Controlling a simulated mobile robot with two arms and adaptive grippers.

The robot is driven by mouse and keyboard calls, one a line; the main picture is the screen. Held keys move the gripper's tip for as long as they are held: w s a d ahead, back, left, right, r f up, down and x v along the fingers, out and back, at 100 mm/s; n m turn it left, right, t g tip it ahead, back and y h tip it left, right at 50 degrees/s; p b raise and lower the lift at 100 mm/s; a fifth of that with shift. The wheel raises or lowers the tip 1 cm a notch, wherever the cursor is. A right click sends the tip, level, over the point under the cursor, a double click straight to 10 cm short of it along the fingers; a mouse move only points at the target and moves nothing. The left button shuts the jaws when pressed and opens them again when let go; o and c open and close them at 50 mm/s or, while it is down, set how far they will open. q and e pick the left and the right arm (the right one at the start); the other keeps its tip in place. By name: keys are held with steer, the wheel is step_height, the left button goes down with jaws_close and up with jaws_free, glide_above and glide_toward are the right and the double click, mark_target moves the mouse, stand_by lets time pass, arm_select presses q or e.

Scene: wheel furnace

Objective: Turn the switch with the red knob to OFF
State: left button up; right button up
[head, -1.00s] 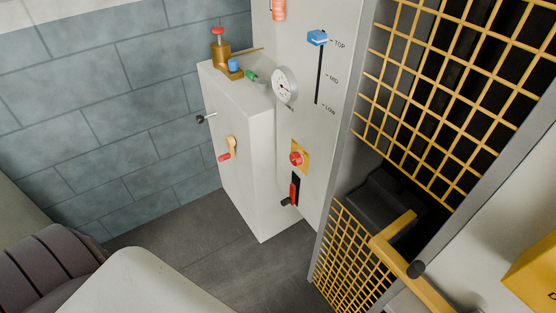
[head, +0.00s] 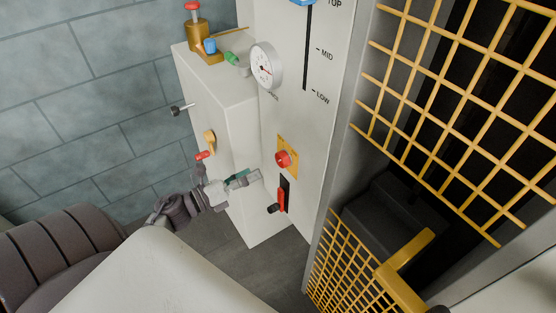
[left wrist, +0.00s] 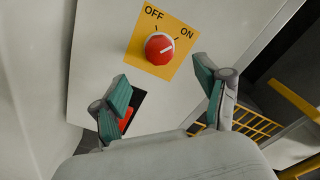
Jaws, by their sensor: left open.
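The red knob (head: 283,158) sits on a yellow plate (head: 293,150) on the white front panel. In the left wrist view the knob (left wrist: 159,48) is close, with OFF at its upper left and ON at its upper right. Its pale mark points toward the ON side. My left gripper (head: 246,180) is left of and below the knob in the head view. In the left wrist view its two teal-padded fingers (left wrist: 163,97) are spread wide, with nothing between them. The knob lies beyond the fingertips, apart from them. My right gripper is not in view.
A red and black lever switch (head: 283,195) is just below the knob, partly behind a finger in the wrist view. A white box (head: 226,110) juts out at left; a yellow mesh (head: 440,90) is at right.

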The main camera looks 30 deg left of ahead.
mark_target(278, 161)
arm_select(q)
steer(key=p+x, duration=0.1)
steer(key=x, duration=0.7)
steer(key=shift+w, duration=0.1)
steer(key=shift+w+d, duration=0.2)
steer(key=shift+w, duration=0.35)
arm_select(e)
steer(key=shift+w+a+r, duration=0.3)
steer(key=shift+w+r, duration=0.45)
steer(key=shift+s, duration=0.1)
arm_select(q)
steer(key=shift+c, duration=0.7)
steer(key=c, duration=1)
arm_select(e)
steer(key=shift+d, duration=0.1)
